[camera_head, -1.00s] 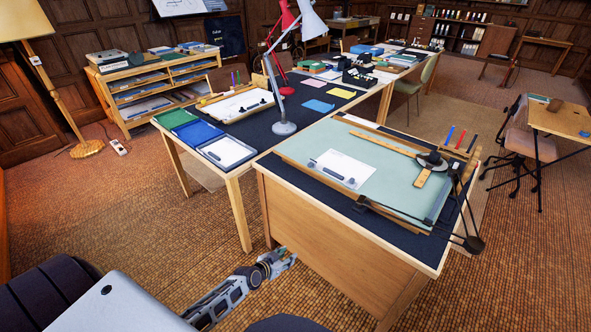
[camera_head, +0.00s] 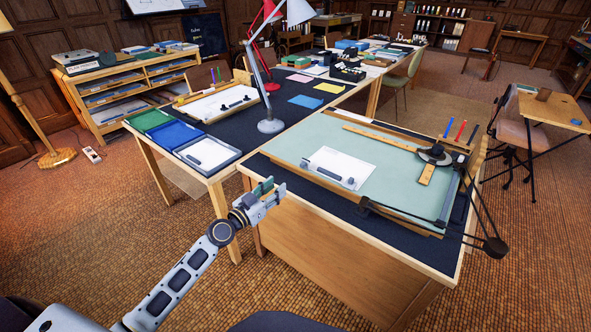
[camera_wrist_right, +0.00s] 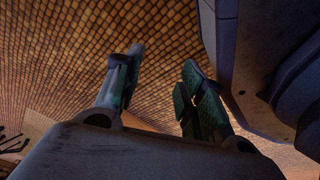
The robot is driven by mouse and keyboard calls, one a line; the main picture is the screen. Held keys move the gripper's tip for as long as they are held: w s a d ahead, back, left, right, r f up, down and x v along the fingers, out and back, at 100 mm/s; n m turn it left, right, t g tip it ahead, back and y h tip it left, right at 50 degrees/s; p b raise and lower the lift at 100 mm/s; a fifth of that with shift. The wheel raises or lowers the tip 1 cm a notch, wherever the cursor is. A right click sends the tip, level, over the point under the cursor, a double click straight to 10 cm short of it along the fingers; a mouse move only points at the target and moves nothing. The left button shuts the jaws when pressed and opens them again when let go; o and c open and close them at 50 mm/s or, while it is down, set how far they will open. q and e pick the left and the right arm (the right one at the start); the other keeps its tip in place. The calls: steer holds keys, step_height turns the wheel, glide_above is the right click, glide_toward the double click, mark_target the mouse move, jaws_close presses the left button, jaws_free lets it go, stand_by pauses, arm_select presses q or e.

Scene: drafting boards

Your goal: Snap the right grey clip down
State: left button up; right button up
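A white sheet (camera_head: 340,168) lies on the green drafting board (camera_head: 395,173) of the near desk. Small grey clips show along its lower edge, with a dark bar between them: the right grey clip (camera_head: 351,182) and the left one (camera_head: 306,163). Whether they are up or down is too small to tell. My left gripper (camera_head: 275,187) is raised in front of the desk's near left corner, left of the sheet and apart from it. Its green-padded fingers look apart and empty. My right gripper (camera_wrist_right: 160,80) shows in the right wrist view, open and empty over the floor.
A grey lamp (camera_head: 270,125) stands on the neighbouring table, beside colored trays (camera_head: 175,135). The desk's near edge strip is clear.

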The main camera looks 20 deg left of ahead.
arm_select(q)
steer(key=shift+w, duration=0.2)
arm_select(e)
steer(key=shift+s, duration=0.1)
arm_select(q)
steer(key=p, duration=0.2)
glide_toward(301, 167)
steer(key=shift+x, duration=4.3)
arm_select(e)
steer(key=shift+s+d+f, duration=0.35)
steer(key=shift+s+d, duration=0.2)
steer(key=shift+s, duration=0.3)
steer(key=shift+s+d+f, duration=0.35)
steer(key=shift+s+d, duration=0.15)
steer(key=shift+s, duration=0.3)
arm_select(q)
jaws_close()
arm_select(e)
steer(key=shift+w, duration=0.1)
